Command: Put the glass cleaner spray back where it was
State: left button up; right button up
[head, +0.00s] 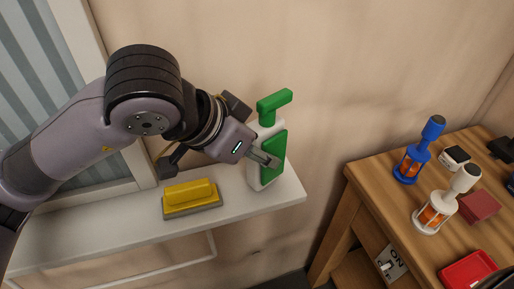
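The glass cleaner spray (253,172) is a white bottle with a green panel and a green spray head. It stands upright at the right end of the white shelf (110,237), near the wall. Whether its base touches the shelf is hard to tell. My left gripper (265,159) reaches in from the left, and its grey tip overlaps the bottle's green panel at mid-height. The far side of the bottle is hidden, so I cannot tell whether the fingers are closed around it. My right gripper is not in view.
A yellow and grey sponge brush (191,198) lies on the shelf, left of the bottle. A wooden table (370,176) at the right carries blue (411,160) and white (440,208) lantern-like items, a red box (480,206) and a red tray (467,271). A gap separates shelf and table.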

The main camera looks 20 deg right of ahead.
pick_arm(q)
jog(key=shift+f, duration=0.3)
jog(key=shift+f, duration=0.1)
jog(key=shift+o, duration=0.9)
jog(key=shift+b, duration=0.3)
jog(key=o, duration=0.5)
jog(key=shift+c, duration=0.2)
